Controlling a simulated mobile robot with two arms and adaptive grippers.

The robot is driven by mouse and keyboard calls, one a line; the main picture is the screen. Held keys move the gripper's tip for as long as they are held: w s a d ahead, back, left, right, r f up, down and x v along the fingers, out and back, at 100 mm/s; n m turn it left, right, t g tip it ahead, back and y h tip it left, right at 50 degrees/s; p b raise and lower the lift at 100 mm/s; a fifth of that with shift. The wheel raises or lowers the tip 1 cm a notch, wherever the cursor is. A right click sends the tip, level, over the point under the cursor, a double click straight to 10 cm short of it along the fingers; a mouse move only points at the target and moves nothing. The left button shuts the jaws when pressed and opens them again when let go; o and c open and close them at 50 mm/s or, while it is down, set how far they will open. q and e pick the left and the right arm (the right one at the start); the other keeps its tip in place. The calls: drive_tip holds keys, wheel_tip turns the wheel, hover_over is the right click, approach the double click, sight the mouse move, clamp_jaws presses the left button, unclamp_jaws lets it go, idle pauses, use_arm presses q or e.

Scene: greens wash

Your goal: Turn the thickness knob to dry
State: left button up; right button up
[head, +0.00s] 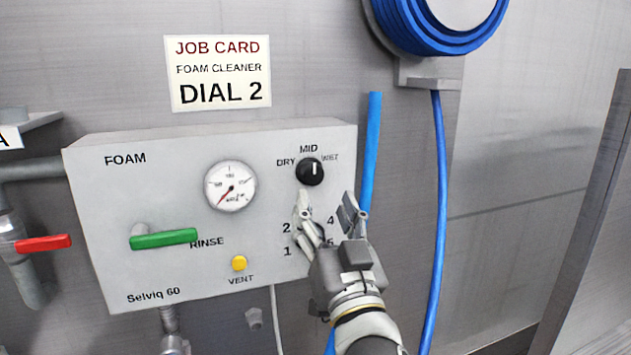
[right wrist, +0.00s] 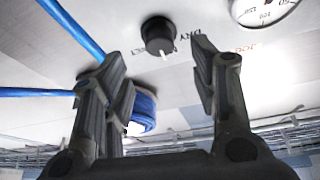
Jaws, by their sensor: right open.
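The thickness knob (head: 309,174) is a round black knob at the upper right of the grey foam panel (head: 130,180). Its white pointer mark points up, near MID, with DRY to its left and WET to its right. My right gripper (head: 327,199) is open and empty just below the knob, fingers pointing up at it. In the right wrist view the knob (right wrist: 156,32) shows beyond the open fingertips (right wrist: 162,62), apart from them. Most of the numbered dial below is hidden behind my right gripper. My left gripper is not in view.
The panel also bears a pressure gauge (head: 231,186), a green rinse lever (head: 164,238) and a yellow vent button (head: 239,263). A job card (head: 218,73) above reads DIAL 2. A blue hose (head: 440,190) hangs to the right. A red-handled valve (head: 43,243) is at left.

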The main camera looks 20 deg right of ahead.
sight(314, 177)
drive_tip(key=p+x, duration=0.2)
drive_tip(key=x, duration=0.5)
drive_tip(key=shift+s, duration=0.1)
drive_tip(key=shift+c, duration=0.2)
drive_tip(key=c, duration=1)
